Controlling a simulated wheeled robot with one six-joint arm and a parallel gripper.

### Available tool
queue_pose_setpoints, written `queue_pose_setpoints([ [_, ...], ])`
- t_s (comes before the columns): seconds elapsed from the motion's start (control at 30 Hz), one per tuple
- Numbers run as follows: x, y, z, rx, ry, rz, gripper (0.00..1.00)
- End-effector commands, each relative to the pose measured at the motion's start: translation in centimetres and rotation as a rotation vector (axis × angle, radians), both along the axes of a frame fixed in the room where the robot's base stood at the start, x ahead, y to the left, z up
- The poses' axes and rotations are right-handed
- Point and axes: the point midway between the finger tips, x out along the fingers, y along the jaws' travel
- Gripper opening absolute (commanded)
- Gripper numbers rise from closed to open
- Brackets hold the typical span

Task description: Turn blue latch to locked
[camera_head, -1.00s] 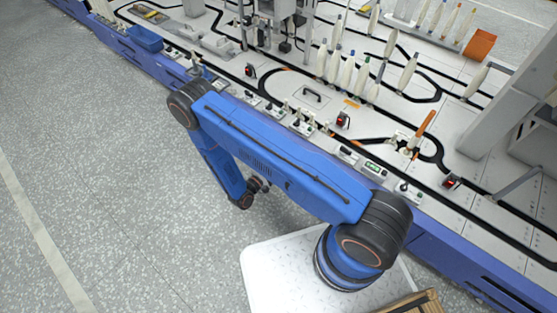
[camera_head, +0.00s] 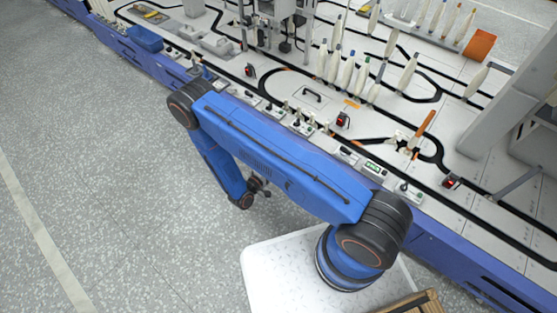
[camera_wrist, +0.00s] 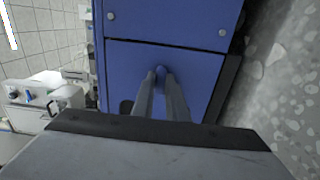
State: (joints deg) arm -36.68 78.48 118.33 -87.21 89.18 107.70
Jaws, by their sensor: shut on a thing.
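The blue latch (camera_wrist: 160,71) is a small rounded blue knob on the blue side panel (camera_wrist: 196,67) of the machine in the wrist view. My gripper (camera_wrist: 161,84) reaches to it with two grey fingers, one on each side, and is shut on it. The fingers hide most of the latch, so its angle cannot be told. In the head view my gripper (camera_head: 263,187) is small and low beside the machine's near side, below my arm. The latch is hidden there.
The long bobbin line (camera_head: 310,95) with its blue base runs diagonally behind my arm, with several bobbins standing on its top. The speckled floor (camera_head: 95,190) to the left is clear. A dark edge (camera_wrist: 222,88) borders the panel in the wrist view.

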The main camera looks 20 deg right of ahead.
Motion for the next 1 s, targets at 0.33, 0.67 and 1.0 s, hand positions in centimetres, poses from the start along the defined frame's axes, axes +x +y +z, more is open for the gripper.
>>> queue_pose_setpoints([
  [0.33,-0.1,-0.1,-0.1,0.000,0.001,-0.001,0.31],
  [0.67,-0.2,0.3,0.0,0.000,0.001,0.001,0.31],
  [1.0,-2.6,4.0,0.0,0.001,0.001,0.003,0.31],
])
